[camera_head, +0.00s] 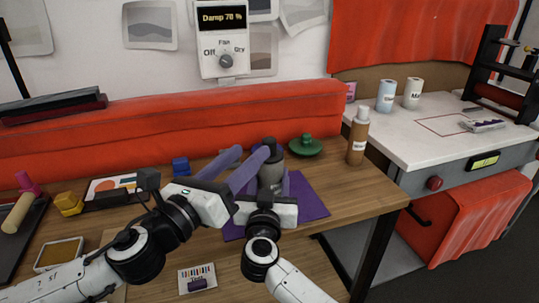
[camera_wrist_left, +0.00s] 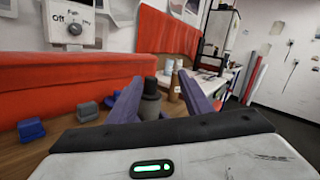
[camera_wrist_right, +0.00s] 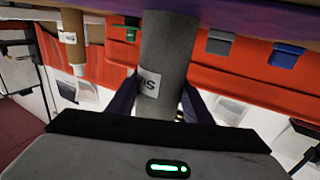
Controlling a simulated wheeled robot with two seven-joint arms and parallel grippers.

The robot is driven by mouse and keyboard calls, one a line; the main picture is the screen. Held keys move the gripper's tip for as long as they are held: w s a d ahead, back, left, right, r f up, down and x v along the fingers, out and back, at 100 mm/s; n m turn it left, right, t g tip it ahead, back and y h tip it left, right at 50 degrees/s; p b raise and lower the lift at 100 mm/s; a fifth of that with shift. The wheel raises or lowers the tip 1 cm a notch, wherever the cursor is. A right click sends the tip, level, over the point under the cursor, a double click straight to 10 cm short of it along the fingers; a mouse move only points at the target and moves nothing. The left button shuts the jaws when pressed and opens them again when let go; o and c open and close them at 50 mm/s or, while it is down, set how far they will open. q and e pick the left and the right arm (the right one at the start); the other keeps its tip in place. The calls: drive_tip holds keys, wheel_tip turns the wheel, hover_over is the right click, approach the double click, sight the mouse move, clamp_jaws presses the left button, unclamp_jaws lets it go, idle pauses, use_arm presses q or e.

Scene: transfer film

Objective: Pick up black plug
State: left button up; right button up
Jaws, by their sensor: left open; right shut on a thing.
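The black plug (camera_head: 269,143) is the dark cap on the top of a grey bottle (camera_head: 271,172). In the left wrist view the plug (camera_wrist_left: 150,84) stands ahead, between my left fingers as seen from there. My left gripper (camera_head: 253,153) is open and empty, its purple fingers close to the plug; I cannot tell whether they touch it. My right gripper (camera_wrist_right: 160,88) is shut on the bottle (camera_wrist_right: 168,55), whose white label shows beside a finger. The bottle is upright. The plug is out of sight in the right wrist view.
A purple mat (camera_head: 312,192) lies on the wooden table under the bottle. A green lidded thing (camera_head: 305,146) and a brown bottle (camera_head: 358,137) stand to the right. A blue block (camera_head: 181,166) and a yellow block (camera_head: 69,203) are at left. A red cushion (camera_head: 150,135) runs behind.

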use_arm(q)
wheel_tip(320, 180, down, 3)
drive_tip(key=s+a+m+y, duration=0.2)
drive_tip(key=x, duration=0.8)
drive_tip(key=f+x, duration=0.1)
drive_tip(key=x, duration=0.3)
drive_tip(key=shift+w+d, duration=0.1)
drive_tip(key=shift+d, duration=0.1)
drive_tip(key=c, duration=1.2)
drive_tip(key=shift+o, duration=0.2)
wheel_tip(320, 180, up, 10)
use_arm(e)
drive_tip(key=o, duration=1.2)
